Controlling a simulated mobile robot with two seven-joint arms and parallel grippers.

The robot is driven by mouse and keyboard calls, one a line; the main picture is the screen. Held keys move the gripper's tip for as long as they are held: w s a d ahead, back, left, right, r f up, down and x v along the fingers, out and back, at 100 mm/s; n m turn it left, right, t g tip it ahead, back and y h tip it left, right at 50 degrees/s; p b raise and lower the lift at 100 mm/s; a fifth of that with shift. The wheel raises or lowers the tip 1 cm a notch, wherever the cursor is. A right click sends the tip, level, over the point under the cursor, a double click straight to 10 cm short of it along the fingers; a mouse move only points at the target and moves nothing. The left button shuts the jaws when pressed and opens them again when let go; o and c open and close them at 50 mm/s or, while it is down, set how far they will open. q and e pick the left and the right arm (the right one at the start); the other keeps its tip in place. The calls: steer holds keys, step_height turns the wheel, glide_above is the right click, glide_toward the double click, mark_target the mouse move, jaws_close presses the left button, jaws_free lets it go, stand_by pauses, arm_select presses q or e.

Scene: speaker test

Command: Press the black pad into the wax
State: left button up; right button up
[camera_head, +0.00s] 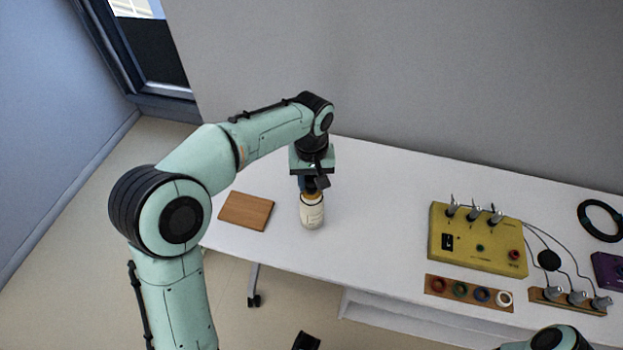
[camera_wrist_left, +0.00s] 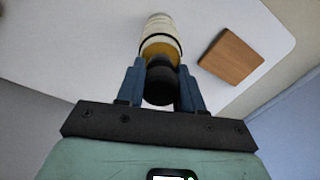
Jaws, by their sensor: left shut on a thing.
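My left gripper (camera_head: 314,184) points down over the left part of the white table. In the left wrist view its blue fingers (camera_wrist_left: 160,72) are shut on a dark, rounded piece (camera_wrist_left: 158,88); I cannot tell whether this is the black pad. Just beyond the fingertips is a cream jar (camera_head: 312,214) with a thin dark band and an amber upper part; it also shows in the left wrist view (camera_wrist_left: 158,28). The dark piece overlaps the amber part there, and I cannot tell whether they touch. No wax can be made out for sure. My right gripper is out of view.
A brown wooden board (camera_head: 246,211) lies left of the jar. To the right are a yellow box (camera_head: 470,255) with switches, a strip with coloured rings (camera_head: 447,288), a round black disc (camera_head: 549,260) among cables, and a black ring (camera_head: 600,207). The table between jar and box is clear.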

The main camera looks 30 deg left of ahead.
arm_select(q)
steer(key=shift+f+b, duration=0.3)
steer(key=shift+f, duration=0.2)
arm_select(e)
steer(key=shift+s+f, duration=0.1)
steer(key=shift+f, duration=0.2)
arm_select(q)
steer(key=shift+f, duration=0.1)
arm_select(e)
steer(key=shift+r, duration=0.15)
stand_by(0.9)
arm_select(q)
steer(key=shift+r+p, duration=2.9)
steer(key=shift+r, duration=0.75)
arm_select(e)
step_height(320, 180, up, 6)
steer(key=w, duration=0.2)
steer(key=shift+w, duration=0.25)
arm_select(q)
steer(key=shift+f, duration=0.1)
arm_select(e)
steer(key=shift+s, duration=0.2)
